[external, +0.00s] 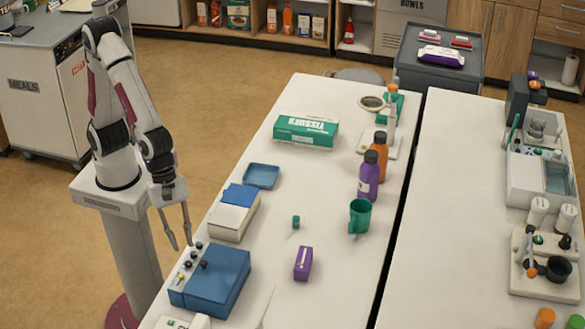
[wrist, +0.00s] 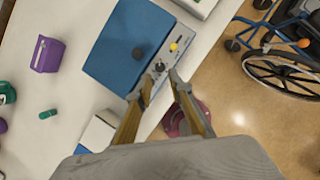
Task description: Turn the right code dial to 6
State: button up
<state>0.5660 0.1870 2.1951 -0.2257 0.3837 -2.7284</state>
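A blue box (external: 213,283) with a light grey control strip along its left side stands near the table's left edge. The strip carries dark dials and a yellow knob (external: 181,277). The wrist view shows the blue box (wrist: 125,42), a dark dial (wrist: 160,67) on the strip, the yellow knob (wrist: 174,47) and a black knob (wrist: 138,53) on the blue top. My gripper (external: 181,245) points down near the strip's far end. In the wrist view its fingertips (wrist: 160,82) are apart, with the dark dial just beyond the gap. Contact and the dial readings cannot be made out.
A white box with a blue top (external: 234,212) and a blue tray (external: 262,176) lie behind the code box.

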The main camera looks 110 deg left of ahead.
jog(key=s+a+r+m, duration=0.3)
jog(key=s+a+m, duration=0.1)
jog(key=a+m, duration=0.3)
jog(key=s+a+r+m+y, duration=0.1)
jog(key=s+a+r+m, duration=0.2)
jog(key=m, duration=0.9)
jog(key=s+a+r+m+y, duration=0.1)
jog(key=s+a+r+m, duration=0.3)
jog(key=a+m, duration=0.5)
jog(key=shift+s+a+m, duration=0.4)
jog(key=shift+s+a, duration=0.7)
jog(key=shift+s, duration=0.25)
dwell(1.6)
dwell(0.4)
